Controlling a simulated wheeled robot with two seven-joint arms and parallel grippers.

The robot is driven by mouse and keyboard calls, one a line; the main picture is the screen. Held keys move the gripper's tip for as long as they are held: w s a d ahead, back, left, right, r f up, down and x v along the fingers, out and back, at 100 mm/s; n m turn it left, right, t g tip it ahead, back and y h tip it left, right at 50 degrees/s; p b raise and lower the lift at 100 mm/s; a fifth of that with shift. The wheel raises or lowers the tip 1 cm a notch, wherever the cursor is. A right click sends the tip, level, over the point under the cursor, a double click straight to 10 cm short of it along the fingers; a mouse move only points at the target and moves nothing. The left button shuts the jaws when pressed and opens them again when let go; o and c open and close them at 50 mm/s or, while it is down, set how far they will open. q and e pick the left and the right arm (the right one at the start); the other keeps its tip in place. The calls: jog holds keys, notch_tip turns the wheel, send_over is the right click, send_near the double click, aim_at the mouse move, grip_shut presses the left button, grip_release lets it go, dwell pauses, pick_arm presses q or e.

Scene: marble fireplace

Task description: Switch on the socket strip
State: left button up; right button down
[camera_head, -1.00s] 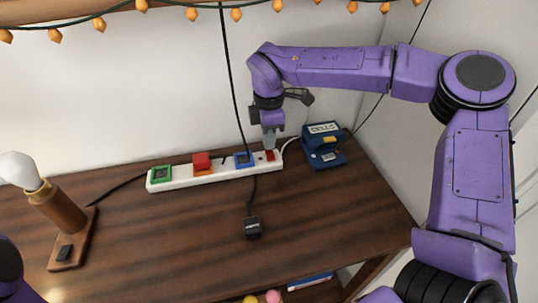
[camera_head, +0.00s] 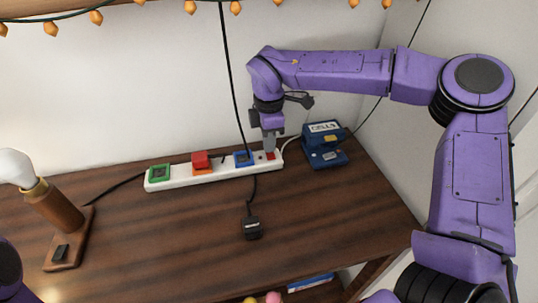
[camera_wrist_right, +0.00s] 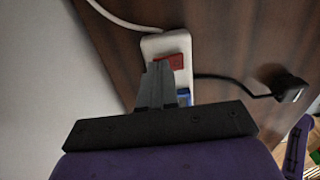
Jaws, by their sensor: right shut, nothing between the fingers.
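The white socket strip (camera_head: 220,175) lies on the wooden table against the back wall. It carries a green-framed socket (camera_head: 159,173), an orange socket with a red block (camera_head: 201,160) on it, a blue socket (camera_head: 243,159) and a red switch (camera_head: 271,155) at its right end. My right gripper (camera_head: 268,150) is shut and empty, pointing down at the red switch. In the right wrist view its fingertips (camera_wrist_right: 160,68) overlap the edge of the red switch (camera_wrist_right: 171,62). I cannot tell whether they touch it. My left gripper is out of view.
A blue device (camera_head: 325,146) stands right of the strip. A black plug (camera_head: 252,228) lies in front on its cord. A lamp with a white bulb (camera_head: 14,168) stands at the left. The table's middle is mostly clear.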

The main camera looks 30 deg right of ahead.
jog(key=shift+f, duration=0.25)
jog(key=shift+r, duration=0.1)
jog(key=shift+r+p, duration=2.25)
jog(key=shift+r, duration=1.3)
jog(key=shift+f, duration=0.1)
